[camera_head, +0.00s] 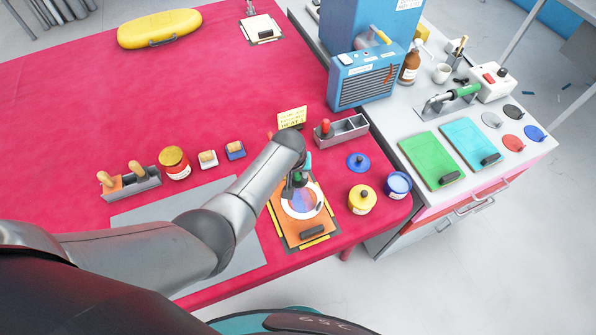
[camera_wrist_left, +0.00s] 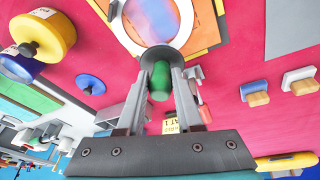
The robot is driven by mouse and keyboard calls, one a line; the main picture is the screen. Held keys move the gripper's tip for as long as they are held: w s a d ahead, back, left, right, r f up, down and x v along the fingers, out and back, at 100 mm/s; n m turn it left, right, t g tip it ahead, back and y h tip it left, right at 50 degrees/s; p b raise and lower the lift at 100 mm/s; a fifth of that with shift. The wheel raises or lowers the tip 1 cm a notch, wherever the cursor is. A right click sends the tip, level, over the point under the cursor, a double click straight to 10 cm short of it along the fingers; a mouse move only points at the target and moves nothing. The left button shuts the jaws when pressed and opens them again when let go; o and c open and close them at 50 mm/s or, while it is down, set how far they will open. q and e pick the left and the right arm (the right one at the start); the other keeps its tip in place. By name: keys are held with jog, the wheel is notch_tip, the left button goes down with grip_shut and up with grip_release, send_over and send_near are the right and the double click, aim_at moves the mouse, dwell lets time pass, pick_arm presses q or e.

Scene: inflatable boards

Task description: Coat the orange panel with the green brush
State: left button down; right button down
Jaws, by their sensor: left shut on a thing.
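The orange panel (camera_head: 292,228) lies near the table's front edge, with a white ring around a blue-violet patch on it and a dark block at its near end. It also shows at the top of the left wrist view (camera_wrist_left: 201,38). My left gripper (camera_head: 297,181) is over the panel's far part. It is shut on the green brush (camera_wrist_left: 160,79), whose green handle stands between the fingers with a dark, wide lower end toward the panel. Whether the brush touches the panel is hidden. My right gripper is not in view.
A yellow jar (camera_head: 362,200) and a blue jar (camera_head: 397,186) stand right of the panel, with a blue lid (camera_head: 358,162) behind. A grey holder (camera_head: 349,131) and a yellow sign (camera_head: 292,118) stand beyond it. The table's far middle is clear.

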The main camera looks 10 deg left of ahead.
pick_arm(q)
notch_tip(320, 180, up, 3)
jog(key=shift+r+p, duration=0.1)
jog(key=shift+p, duration=0.8)
jog(key=shift+w+r, duration=0.1)
jog(key=shift+r, duration=0.6)
jog(key=shift+r, duration=0.1)
jog(key=shift+r, duration=1.45)
